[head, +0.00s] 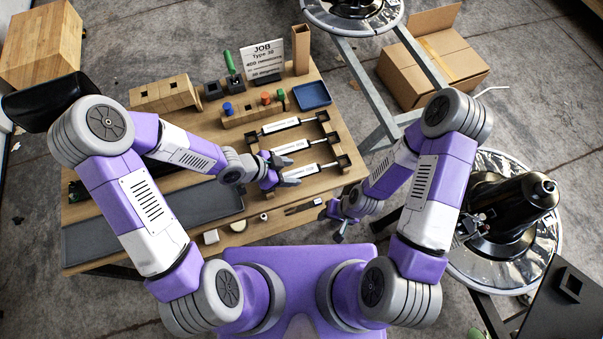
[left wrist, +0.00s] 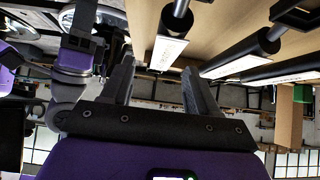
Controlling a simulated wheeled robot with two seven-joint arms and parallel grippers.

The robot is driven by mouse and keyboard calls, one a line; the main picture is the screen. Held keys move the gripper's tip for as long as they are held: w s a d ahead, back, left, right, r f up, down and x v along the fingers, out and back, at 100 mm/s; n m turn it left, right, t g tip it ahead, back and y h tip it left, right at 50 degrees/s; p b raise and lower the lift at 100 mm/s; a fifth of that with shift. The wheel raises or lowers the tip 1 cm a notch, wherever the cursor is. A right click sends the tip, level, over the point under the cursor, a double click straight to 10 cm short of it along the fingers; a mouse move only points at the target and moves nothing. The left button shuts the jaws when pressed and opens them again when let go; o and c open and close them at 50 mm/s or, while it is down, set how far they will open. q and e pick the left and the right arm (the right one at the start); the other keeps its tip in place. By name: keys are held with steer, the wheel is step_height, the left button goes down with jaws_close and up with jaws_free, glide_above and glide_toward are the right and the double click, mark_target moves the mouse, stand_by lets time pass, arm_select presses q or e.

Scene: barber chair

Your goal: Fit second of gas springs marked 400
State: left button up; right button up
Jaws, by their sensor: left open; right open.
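Three gas springs lie side by side in a wooden rack with black end blocks: a far one (head: 283,125), a middle one (head: 292,147) and a near one (head: 306,171). Each has a white label, too small to read. My left gripper (head: 285,172) is open and empty, at the left ends of the near and middle springs. Its fingers (left wrist: 158,80) show apart in the left wrist view. My right gripper (head: 338,232) is open, off the table's near right edge.
A job card (head: 262,57) reads "Type 30" and "400". A black barber chair base (head: 505,215) on a chrome disc stands right; another chrome disc (head: 352,12) is at top. A blue tray (head: 312,95), wooden peg block (head: 253,110) and grey mat (head: 130,222) are on the table.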

mark_target(301, 172)
arm_select(q)
steer(key=b+x, duration=0.2)
steer(key=x, duration=0.2)
steer(key=shift+w, duration=0.2)
jaws_close()
